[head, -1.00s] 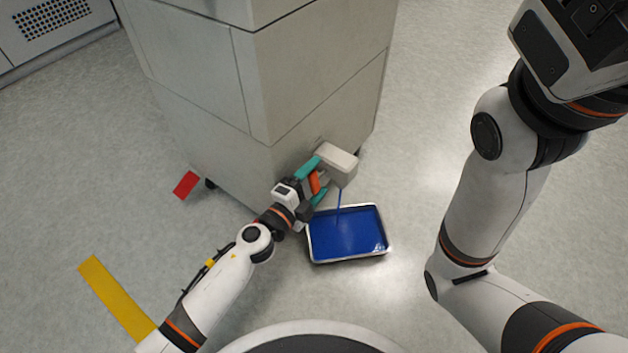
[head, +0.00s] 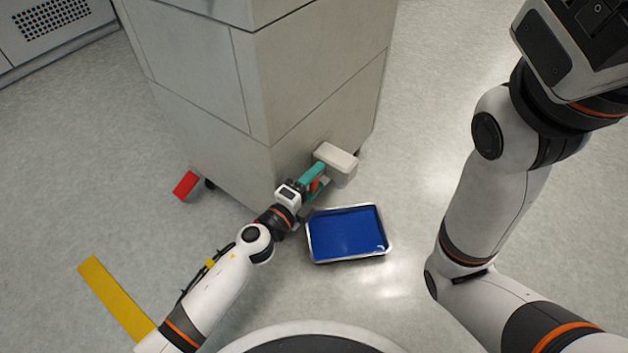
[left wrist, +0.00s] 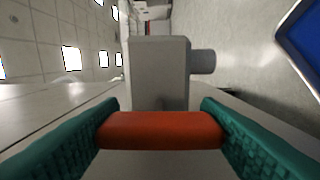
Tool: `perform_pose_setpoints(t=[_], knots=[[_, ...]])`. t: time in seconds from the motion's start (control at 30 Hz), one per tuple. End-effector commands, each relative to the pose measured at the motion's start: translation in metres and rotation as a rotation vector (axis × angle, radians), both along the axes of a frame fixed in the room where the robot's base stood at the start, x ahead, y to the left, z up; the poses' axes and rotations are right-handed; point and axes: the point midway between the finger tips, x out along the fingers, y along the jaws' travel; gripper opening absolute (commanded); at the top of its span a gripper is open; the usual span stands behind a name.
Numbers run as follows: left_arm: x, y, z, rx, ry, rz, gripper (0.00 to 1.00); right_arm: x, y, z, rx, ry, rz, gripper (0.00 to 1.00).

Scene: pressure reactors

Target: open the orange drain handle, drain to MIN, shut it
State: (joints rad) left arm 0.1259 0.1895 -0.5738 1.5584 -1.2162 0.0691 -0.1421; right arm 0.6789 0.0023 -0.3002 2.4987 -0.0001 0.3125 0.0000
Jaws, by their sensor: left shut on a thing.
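The orange drain handle (left wrist: 160,130) lies between the teal fingers of my left gripper (head: 316,182), which is shut on it. The handle sits at the grey valve block (head: 336,157) low on the cabinet's side. In the left wrist view the block (left wrist: 158,75) and its short round spout (left wrist: 203,62) stand just beyond the handle. A tray (head: 309,238) with blue liquid (head: 345,235) lies on the floor below the spout. No stream shows falling into it. No MIN mark or level gauge is in view. My right gripper (head: 590,20) is partly cut off at the top right, and its fingertips are hidden.
The pale cabinet (head: 215,100) rises behind the valve. A red piece (head: 186,185) is at its left foot, and a yellow floor strip (head: 115,298) lies at lower left. The floor right of the tray is clear up to my right arm.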

Motion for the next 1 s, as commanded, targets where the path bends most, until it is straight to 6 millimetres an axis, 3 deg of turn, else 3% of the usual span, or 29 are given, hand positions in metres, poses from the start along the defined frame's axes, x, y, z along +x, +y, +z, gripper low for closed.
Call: perform_pose_setpoints(t=[0.03,0.07,0.2,0.57,1.0], knots=[[0.0,0.0,-0.001,0.005,-0.001,0.0,0.35,0.0,0.0,0.0,0.0,0.0,0.0,0.8],[0.0,0.0,-0.001,0.005,-0.001,0.0,0.61,0.0,0.0,0.0,0.0,0.0,0.0,0.8],[0.0,0.0,-0.001,0.004,0.0,0.0,0.8,0.0,0.0,0.0,0.0,0.0,0.0,0.8],[-0.006,0.005,-0.001,0.001,0.002,0.0,0.8,0.0,0.0,0.001,0.0,0.0,0.0,0.8],[-0.075,0.055,-0.003,0.003,0.003,0.0,0.8,0.003,0.0,-0.003,0.002,0.008,0.001,0.8]])
